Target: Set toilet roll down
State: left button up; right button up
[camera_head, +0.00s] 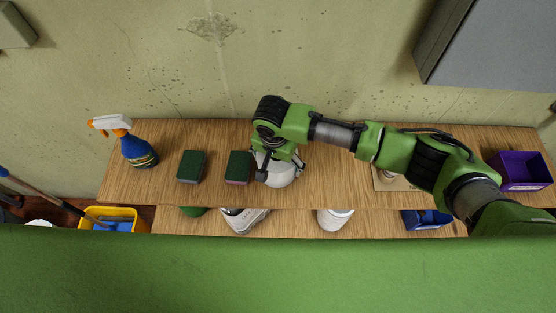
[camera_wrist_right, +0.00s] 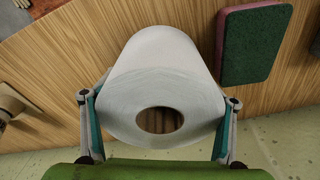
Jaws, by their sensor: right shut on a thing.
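The white toilet roll (camera_head: 283,176) is at the middle of the wooden shelf top (camera_head: 330,185), near its front edge, partly hidden by my right gripper (camera_head: 276,165). In the right wrist view the roll (camera_wrist_right: 165,55) fills the middle, its end with the round hole facing the camera. The fingers of my right gripper (camera_wrist_right: 157,112) are on both sides of it, shut on it. I cannot tell whether the roll's far end touches the wood. My left gripper is not in view.
A green-and-pink sponge (camera_head: 238,167) stands close left of the roll, another sponge (camera_head: 191,167) beyond it. A blue spray bottle (camera_head: 137,150) is far left, a purple bin (camera_head: 522,171) far right. A wall rises behind.

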jog(key=o, duration=0.9)
jog(key=shift+f, duration=0.1)
jog(key=shift+s+a+r+b, duration=0.15)
jog(key=shift+r+b, duration=0.35)
jog(key=shift+r, duration=1.55)
jog(key=shift+s+r+b, duration=0.3)
jog(key=shift+r+b, duration=0.15)
jog(key=shift+r, duration=1.55)
jog(key=shift+s+a+r+b, duration=0.15)
jog(key=shift+r+b, duration=0.35)
jog(key=shift+r, duration=1.55)
jog(key=shift+s+f, duration=0.1)
